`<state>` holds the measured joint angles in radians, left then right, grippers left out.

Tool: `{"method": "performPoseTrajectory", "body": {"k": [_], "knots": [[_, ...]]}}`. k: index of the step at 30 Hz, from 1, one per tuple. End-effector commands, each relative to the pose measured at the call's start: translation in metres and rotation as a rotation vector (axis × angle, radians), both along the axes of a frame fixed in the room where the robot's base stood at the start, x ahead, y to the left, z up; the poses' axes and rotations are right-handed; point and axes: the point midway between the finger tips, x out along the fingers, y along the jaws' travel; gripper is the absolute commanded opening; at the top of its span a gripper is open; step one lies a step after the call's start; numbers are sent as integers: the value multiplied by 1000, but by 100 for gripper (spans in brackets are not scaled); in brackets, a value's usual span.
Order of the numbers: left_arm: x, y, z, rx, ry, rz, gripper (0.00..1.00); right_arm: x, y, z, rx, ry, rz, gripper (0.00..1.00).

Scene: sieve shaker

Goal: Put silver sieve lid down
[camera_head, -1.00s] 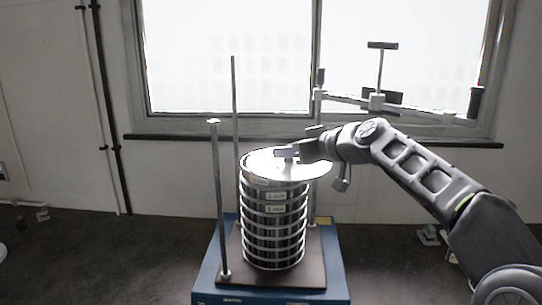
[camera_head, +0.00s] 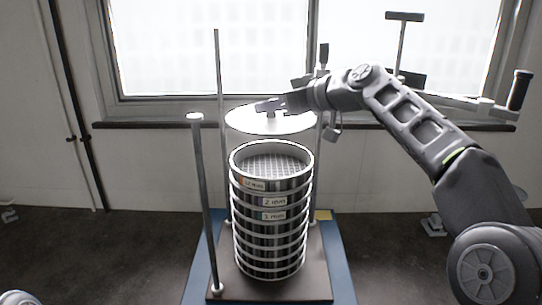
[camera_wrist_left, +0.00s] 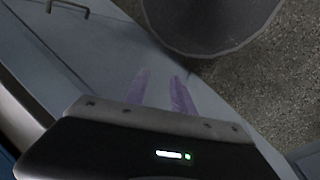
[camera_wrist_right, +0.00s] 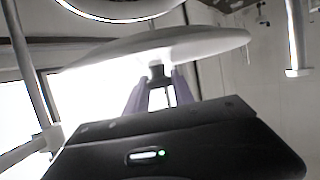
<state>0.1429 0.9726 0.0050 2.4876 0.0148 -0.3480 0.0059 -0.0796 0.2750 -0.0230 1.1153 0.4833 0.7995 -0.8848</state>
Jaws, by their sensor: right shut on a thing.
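The silver sieve lid (camera_head: 245,122) is a round disc with a knob in its middle. My right gripper (camera_head: 270,107) is shut on that knob and holds the lid in the air, above and behind the sieve stack (camera_head: 270,228). In the right wrist view the lid (camera_wrist_right: 205,46) spreads above the two fingers (camera_wrist_right: 158,92). The stack is upright, with its open top showing a mesh. My left gripper (camera_wrist_left: 160,92) shows only in the left wrist view, its two fingers apart with nothing between them.
The stack stands on the blue shaker base (camera_head: 345,285), between upright metal rods (camera_head: 205,200). A clamp frame with a black handle (camera_head: 518,90) extends at the right behind my arm. A window and wall stand behind. Dark floor lies on both sides.

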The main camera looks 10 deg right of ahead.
Motion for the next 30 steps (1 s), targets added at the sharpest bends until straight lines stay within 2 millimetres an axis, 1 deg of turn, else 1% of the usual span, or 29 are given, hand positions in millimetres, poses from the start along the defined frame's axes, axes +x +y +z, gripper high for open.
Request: {"method": "performPoseTrajectory", "body": {"k": [6, 9, 12, 20, 23, 27, 30], "knots": [[0, 0, -3, -1, -2, 0, 31, 0, -1, -36, 2, 4, -1, 0], [0, 0, -3, -1, -2, 0, 31, -1, -1, -49, 1, 2, -2, 0], [0, -1, -2, -1, -2, 0, 31, 0, 0, -54, 1, 0, -1, 0], [1, 0, -3, -1, -2, 0, 31, 0, 0, -54, 0, -1, -1, 0], [1, 0, -3, -1, -2, 0, 31, 0, 0, -63, 0, 2, 0, 0], [0, 0, -3, -1, -2, 0, 31, 0, 0, -84, 1, 4, -1, 0], [0, 0, -3, -1, -2, 0, 31, 0, 0, -94, 0, 1, -1, 0]]}}
